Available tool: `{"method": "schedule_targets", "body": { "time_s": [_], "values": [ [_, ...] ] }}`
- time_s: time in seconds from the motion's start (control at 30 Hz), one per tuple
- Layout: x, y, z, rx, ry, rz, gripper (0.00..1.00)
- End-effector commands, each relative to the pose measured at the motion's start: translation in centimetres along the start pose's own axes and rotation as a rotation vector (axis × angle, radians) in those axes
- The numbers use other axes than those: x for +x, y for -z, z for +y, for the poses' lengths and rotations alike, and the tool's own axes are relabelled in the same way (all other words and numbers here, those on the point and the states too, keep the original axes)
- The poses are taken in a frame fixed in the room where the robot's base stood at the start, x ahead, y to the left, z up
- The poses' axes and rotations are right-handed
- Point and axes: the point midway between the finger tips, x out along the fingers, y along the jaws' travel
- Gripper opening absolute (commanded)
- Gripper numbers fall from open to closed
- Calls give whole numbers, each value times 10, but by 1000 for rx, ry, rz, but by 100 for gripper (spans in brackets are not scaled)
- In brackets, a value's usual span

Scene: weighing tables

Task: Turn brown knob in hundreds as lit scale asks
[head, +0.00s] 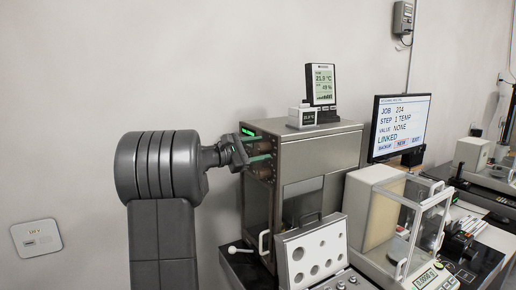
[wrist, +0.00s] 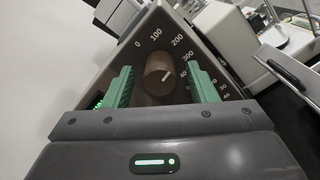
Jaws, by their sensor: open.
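The brown knob (wrist: 159,76) sits on the dark front panel of a grey metal oven (head: 325,150). White numbers 0, 100, 200 and 300 curve around its upper and right side. A short white mark on its face slants toward the lower right; which number it points at I cannot tell. My gripper (wrist: 160,80) is open, with one green finger on each side of the knob and small gaps visible. In the head view my gripper (head: 262,148) is at the oven's front panel and partly covers the knobs. A small green display (head: 248,130) is lit above them.
A glass-sided balance (head: 418,235) with a lit display stands at right. A holed weight box (head: 311,253) stands before the oven.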

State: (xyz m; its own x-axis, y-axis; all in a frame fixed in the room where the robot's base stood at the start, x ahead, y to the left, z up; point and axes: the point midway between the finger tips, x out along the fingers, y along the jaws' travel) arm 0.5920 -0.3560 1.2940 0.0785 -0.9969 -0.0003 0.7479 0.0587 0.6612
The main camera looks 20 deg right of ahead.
Motion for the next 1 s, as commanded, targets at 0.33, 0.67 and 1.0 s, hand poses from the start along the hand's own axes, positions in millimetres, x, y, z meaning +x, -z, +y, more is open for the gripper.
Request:
{"method": "schedule_targets", "body": {
  "time_s": [0.33,0.67,1.0],
  "values": [
    [1,0,0,0,0,0,38],
    [1,0,0,-6,0,0,7],
    [1,-2,2,-145,1,0,7]
  ]
}}
